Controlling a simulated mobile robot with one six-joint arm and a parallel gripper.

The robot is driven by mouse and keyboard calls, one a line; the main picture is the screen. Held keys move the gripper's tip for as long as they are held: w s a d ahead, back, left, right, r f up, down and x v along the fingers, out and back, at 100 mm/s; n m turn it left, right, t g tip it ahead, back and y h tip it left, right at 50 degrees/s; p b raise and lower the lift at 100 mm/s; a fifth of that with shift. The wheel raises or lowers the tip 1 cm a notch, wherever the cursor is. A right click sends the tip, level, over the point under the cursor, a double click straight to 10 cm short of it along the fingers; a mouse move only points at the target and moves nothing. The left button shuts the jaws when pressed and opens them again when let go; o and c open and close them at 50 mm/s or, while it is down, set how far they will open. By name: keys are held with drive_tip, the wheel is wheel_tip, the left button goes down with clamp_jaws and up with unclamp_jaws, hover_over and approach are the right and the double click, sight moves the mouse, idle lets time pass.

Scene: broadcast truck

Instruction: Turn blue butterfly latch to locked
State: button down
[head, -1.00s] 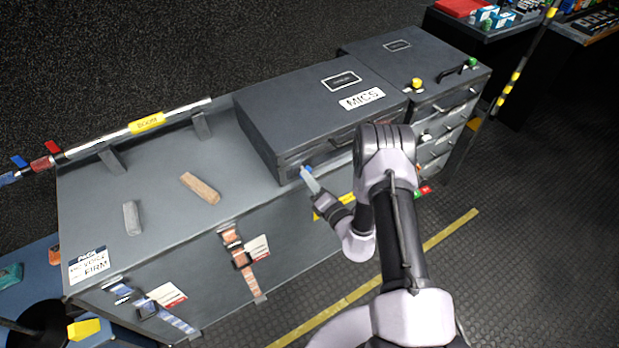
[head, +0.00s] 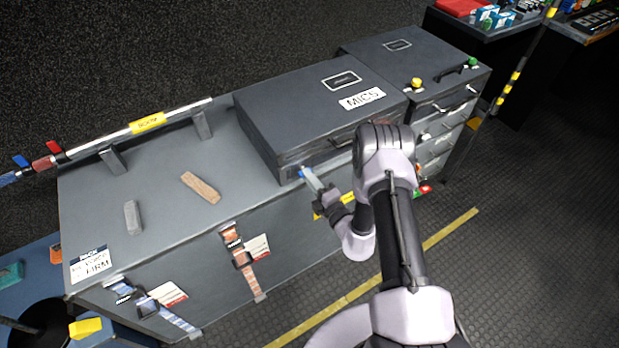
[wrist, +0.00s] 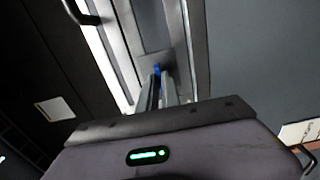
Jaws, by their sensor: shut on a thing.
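The blue butterfly latch (head: 302,174) is on the front face of the dark grey MICS case (head: 270,110), near its left corner. Only a small bit of blue shows. In the wrist view the blue latch (wrist: 157,69) shows at the tips of my fingers, in front of a grey plate. My gripper (head: 306,178) reaches the latch from the front right, and its fingers are shut on it. The fingers hide most of the latch, so I cannot tell its exact angle.
The case stands on a grey bench (head: 160,180) with a wooden block (head: 200,187) and a grey block (head: 132,217) to the left. A drawer unit (head: 430,80) stands on the right. The case's handle (wrist: 80,12) shows in the wrist view.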

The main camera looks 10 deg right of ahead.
drive_tip(key=shift+s+f, duration=0.1)
idle(0.3)
drive_tip(key=c, duration=1.6)
unclamp_jaws()
drive_tip(key=shift+o, duration=0.2)
drive_tip(key=p+v, duration=0.3)
drive_tip(key=v, duration=1.4)
drive_tip(key=shift+s+p, duration=0.15)
drive_tip(key=shift+p, duration=0.25)
